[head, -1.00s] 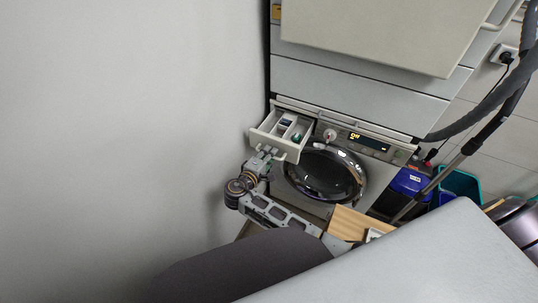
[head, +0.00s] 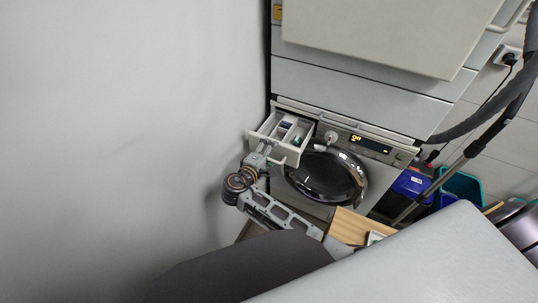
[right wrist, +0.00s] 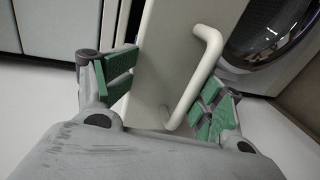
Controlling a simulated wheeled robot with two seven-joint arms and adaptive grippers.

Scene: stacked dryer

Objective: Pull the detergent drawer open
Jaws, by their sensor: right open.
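The detergent drawer (head: 287,152) stands pulled out of the washing machine (head: 375,150) in the head view, with its inner compartments showing. In the right wrist view, its pale front (right wrist: 170,60) carries a white bar handle (right wrist: 208,70). My right gripper (right wrist: 165,97) is open, with its green-padded fingers apart on either side of the drawer front and handle. The right finger is close to the handle; I cannot tell whether it touches. In the head view my right gripper (head: 261,150) is at the drawer's front left. My left gripper is not in view.
The round door (head: 328,175) is just right of the drawer. A plain wall (head: 130,120) stands close on the left. A wooden board (head: 350,225) lies in front of the machine. Blue bins (head: 410,184) and a hose are at the right.

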